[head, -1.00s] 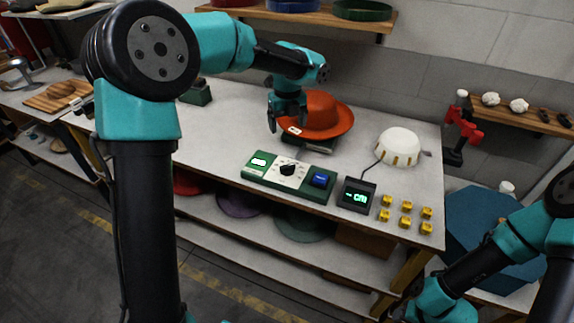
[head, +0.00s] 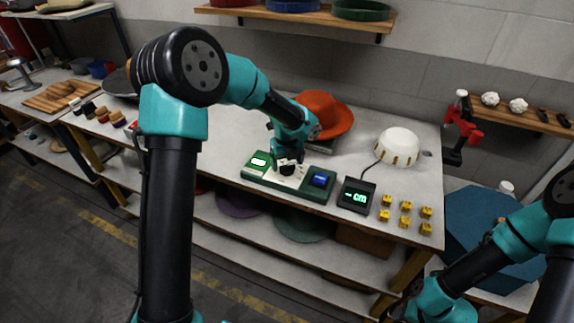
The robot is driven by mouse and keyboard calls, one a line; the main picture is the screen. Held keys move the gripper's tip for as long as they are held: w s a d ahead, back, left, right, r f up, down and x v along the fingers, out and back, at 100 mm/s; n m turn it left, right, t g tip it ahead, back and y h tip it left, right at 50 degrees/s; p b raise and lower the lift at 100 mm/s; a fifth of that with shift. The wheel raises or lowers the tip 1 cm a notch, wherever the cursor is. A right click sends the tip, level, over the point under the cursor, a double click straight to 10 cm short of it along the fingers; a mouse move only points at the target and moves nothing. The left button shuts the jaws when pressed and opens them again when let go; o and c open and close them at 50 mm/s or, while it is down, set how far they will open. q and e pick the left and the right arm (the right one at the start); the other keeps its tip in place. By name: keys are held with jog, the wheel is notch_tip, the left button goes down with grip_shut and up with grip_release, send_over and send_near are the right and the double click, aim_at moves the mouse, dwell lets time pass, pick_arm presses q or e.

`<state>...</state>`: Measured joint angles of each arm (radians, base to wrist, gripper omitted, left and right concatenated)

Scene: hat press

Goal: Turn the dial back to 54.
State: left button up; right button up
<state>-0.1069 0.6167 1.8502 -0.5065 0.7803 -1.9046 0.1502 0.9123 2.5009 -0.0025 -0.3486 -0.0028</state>
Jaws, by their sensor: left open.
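The green control box (head: 315,194) lies near the front edge of the table. Its dial (head: 287,168) is a black knob on a white plate, partly hidden under my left gripper. My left gripper (head: 286,160) is open, fingers pointing down at the dial; I cannot tell whether they touch it. A lit green display (head: 259,162) is left of the dial, its number too small to read. A blue button (head: 320,179) is right of the dial. My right gripper (head: 408,304) is low at the right, away from the box; its fingers do not show clearly.
An orange hat (head: 326,108) rests on the press behind the box. A black readout (head: 356,195) showing "- cm" and several yellow blocks (head: 405,214) stand to the right. A white dome (head: 398,147) is behind them.

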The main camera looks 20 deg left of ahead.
pick_arm(q)
jog(key=shift+f, duration=0.8)
jog(key=shift+c, duration=0.3)
jog(key=c, duration=0.9)
jog(key=shift+o, duration=0.2)
